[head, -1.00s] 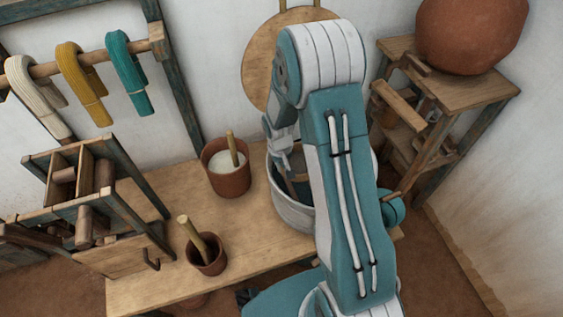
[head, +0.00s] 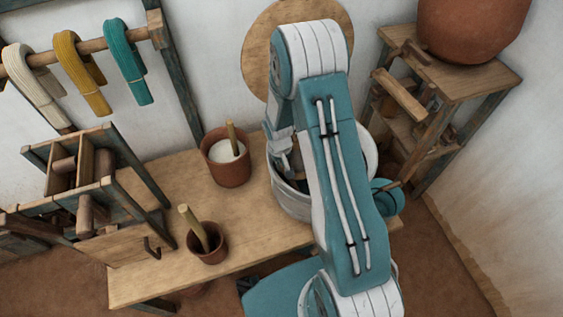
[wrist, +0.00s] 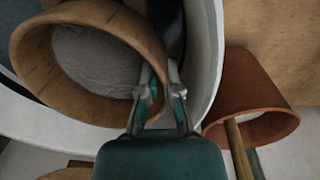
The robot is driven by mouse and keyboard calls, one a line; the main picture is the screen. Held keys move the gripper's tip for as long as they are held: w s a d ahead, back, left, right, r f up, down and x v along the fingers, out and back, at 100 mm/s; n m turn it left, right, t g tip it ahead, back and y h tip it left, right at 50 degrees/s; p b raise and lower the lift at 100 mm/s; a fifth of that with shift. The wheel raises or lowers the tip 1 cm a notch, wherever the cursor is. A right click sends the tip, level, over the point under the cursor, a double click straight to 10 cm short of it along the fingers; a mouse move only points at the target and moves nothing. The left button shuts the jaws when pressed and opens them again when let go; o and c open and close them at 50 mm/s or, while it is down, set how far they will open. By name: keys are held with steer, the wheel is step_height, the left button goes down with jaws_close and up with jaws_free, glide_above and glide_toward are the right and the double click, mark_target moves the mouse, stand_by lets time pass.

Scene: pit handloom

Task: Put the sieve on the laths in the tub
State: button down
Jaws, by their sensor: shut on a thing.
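The sieve (wrist: 95,62) is a round wooden hoop with a grey mesh. In the wrist view, my gripper (wrist: 160,82) is shut on its rim at the right side of the hoop. The tub (wrist: 208,55) is pale grey and its rim curves around the sieve and the fingers, so the sieve is over or inside its mouth. In the head view, the tub (head: 288,203) stands at the right end of the bench, partly covered by my arm. The fingertips and most of the sieve are hidden there. I cannot make out the laths clearly.
A clay pot of white stuff with a stick (head: 226,165) stands just left of the tub. Another clay pot with a stick (head: 207,243) is nearer the front. A wooden stand (head: 440,100) carries a big clay vessel (head: 470,30). The bench (head: 165,190) has free room at left.

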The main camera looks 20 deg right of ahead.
steer(key=shift+c, duration=2.1)
jaws_free()
steer(key=shift+d, duration=0.1)
steer(key=shift+c, duration=0.4)
steer(key=shift+o, duration=0.6)
steer(key=shift+r, duration=3.5)
